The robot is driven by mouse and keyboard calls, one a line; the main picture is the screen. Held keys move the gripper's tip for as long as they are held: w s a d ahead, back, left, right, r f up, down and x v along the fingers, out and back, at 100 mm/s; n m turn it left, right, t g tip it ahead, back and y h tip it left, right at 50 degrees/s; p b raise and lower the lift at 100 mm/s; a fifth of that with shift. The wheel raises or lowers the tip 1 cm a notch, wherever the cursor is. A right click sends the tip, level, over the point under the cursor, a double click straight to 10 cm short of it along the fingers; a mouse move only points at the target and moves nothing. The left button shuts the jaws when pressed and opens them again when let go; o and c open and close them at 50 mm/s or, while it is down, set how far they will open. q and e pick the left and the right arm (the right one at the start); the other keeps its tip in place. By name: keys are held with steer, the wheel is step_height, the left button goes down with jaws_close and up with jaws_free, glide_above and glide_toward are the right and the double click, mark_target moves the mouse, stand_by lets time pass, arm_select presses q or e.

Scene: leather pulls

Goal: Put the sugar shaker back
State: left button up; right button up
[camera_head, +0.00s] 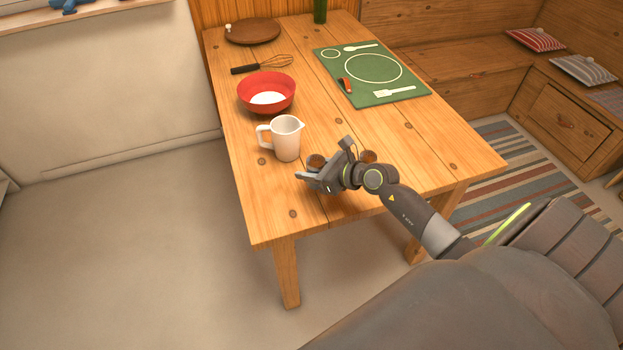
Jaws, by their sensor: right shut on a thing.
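My right gripper (318,172) is over the near part of the wooden table, at the end of my arm coming in from the right. It is shut on a small round brown-topped container (316,160), which I take to be the sugar shaker. The gripper hides most of its body, so I cannot tell whether it touches the table. A second small brown round thing (368,157) shows just behind my wrist, partly hidden by it. My left gripper is not in view.
A white jug (286,138) stands just left of and behind the gripper. Behind it are a red bowl (267,88) with white contents, a whisk (264,65) and a brown round board (252,32). A green mat (330,66) lies at the back right. The table's (263,210) near left corner is clear.

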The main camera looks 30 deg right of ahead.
steer(key=shift+f+b, duration=0.3)
steer(key=shift+f, duration=1.35)
steer(key=shift+f, duration=0.15)
steer(key=o, duration=1)
steer(key=shift+o, duration=0.2)
steer(key=v, duration=1.2)
steer(key=shift+b, duration=0.3)
